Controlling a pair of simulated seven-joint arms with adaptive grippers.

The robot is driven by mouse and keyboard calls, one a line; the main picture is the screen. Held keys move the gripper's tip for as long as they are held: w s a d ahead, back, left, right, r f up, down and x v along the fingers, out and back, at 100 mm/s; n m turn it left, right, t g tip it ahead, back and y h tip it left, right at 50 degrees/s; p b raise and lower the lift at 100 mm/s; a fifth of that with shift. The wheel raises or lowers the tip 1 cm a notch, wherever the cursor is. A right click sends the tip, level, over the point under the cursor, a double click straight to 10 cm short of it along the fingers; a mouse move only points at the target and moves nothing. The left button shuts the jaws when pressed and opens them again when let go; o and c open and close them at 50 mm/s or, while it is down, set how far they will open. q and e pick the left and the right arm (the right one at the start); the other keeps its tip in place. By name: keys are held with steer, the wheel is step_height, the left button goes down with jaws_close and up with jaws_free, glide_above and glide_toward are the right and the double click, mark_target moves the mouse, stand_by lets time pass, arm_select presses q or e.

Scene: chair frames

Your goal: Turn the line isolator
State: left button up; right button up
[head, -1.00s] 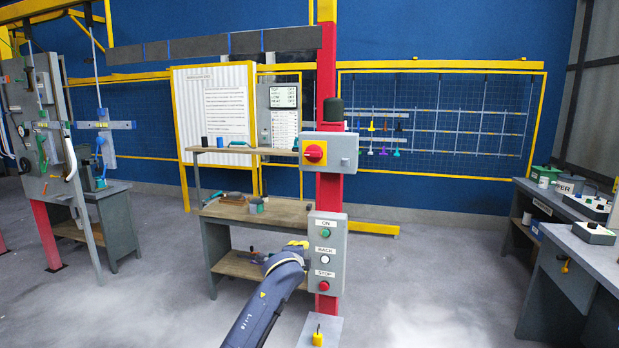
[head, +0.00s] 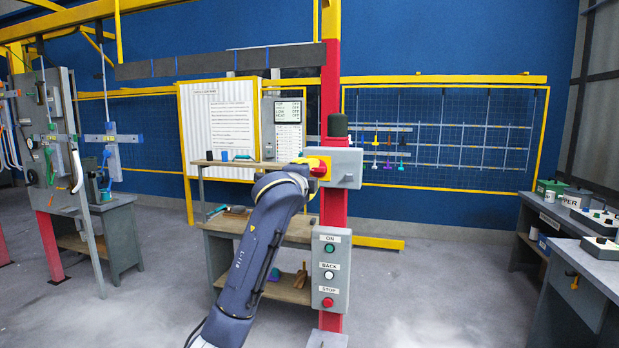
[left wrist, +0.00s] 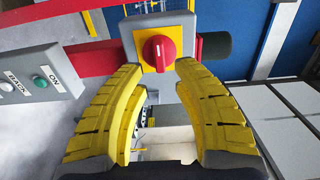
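The line isolator is a grey box (head: 346,168) on a red post, with a red rotary knob on a yellow plate. In the head view my left arm reaches up to it and partly covers the plate and the knob (head: 319,167). My right gripper is not in view.
Below the isolator a grey button box (head: 331,270) carries ON, BACK and STOP buttons. A shelved workbench (head: 222,228) stands behind my arm. Benches with boxes (head: 570,243) stand at the right. Open floor lies between.

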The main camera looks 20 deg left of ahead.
mark_target(316, 170)
arm_select(q)
steer(key=shift+w, duration=3.2)
jaws_close()
steer(key=shift+a, duration=0.1)
